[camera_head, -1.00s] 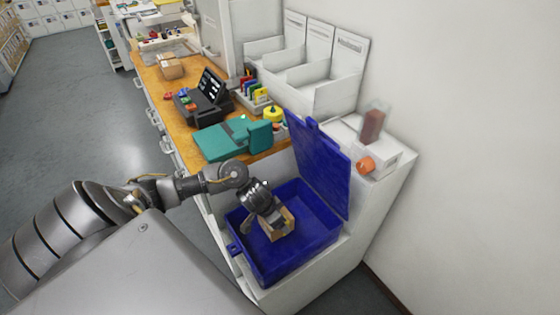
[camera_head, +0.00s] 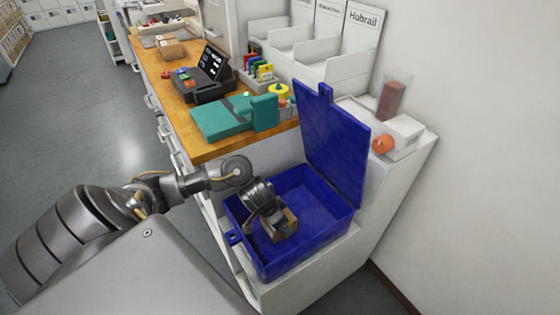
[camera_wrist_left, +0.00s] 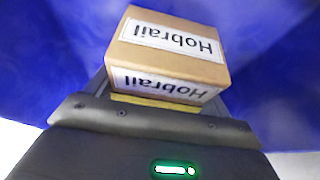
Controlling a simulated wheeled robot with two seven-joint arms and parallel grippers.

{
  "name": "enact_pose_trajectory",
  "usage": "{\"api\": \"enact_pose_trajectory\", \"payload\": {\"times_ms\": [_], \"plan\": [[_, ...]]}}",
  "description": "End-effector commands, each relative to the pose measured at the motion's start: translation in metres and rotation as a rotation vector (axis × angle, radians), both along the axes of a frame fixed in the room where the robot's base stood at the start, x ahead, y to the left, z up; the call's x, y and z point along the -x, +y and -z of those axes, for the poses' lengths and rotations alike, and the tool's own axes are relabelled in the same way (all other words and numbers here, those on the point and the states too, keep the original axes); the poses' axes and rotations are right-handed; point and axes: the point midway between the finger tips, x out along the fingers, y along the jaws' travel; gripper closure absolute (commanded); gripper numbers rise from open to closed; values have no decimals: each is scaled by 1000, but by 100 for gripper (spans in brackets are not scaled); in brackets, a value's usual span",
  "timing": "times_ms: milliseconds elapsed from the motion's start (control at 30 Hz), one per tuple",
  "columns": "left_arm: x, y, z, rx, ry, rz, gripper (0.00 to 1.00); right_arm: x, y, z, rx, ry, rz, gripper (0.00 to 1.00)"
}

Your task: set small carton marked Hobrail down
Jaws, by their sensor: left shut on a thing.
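The small carton marked Hobrail (camera_head: 283,224) is brown cardboard with white labels. It is inside the open blue box (camera_head: 320,230), near its left side. My left gripper (camera_head: 268,220) is shut on it. In the left wrist view the carton (camera_wrist_left: 168,55) shows two Hobrail labels, upside down in the picture, with blue box walls (camera_wrist_left: 275,60) around it. I cannot tell whether the carton touches the box floor. My right gripper is not in view.
The blue box's lid (camera_head: 333,145) stands open on its right. Beyond are a teal case (camera_head: 222,118), a dark terminal (camera_head: 208,80) and white bins, one marked Hobrail (camera_head: 345,68). A white box (camera_head: 404,135) and an orange item (camera_head: 382,144) are on the right. The box's right interior is free.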

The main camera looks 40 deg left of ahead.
Motion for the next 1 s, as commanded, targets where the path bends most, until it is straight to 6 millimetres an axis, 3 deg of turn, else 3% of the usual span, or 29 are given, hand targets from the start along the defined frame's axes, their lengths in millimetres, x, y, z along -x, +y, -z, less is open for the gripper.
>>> {"api": "enact_pose_trajectory", "payload": {"times_ms": [67, 367, 400, 500, 767, 1000], "plan": [[-1, 0, 9, 1, -2, 0, 52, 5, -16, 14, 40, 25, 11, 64], [0, 0, 10, 1, 0, 0, 52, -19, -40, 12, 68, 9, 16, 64], [0, 0, 9, 0, 0, 0, 14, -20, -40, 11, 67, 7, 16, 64], [0, 0, 9, 0, 1, 0, 1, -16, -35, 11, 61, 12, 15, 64], [0, 0, 6, 0, 0, 1, 0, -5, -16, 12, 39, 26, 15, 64], [11, 4, -29, -1, -1, 4, 0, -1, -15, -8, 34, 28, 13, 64]]}}
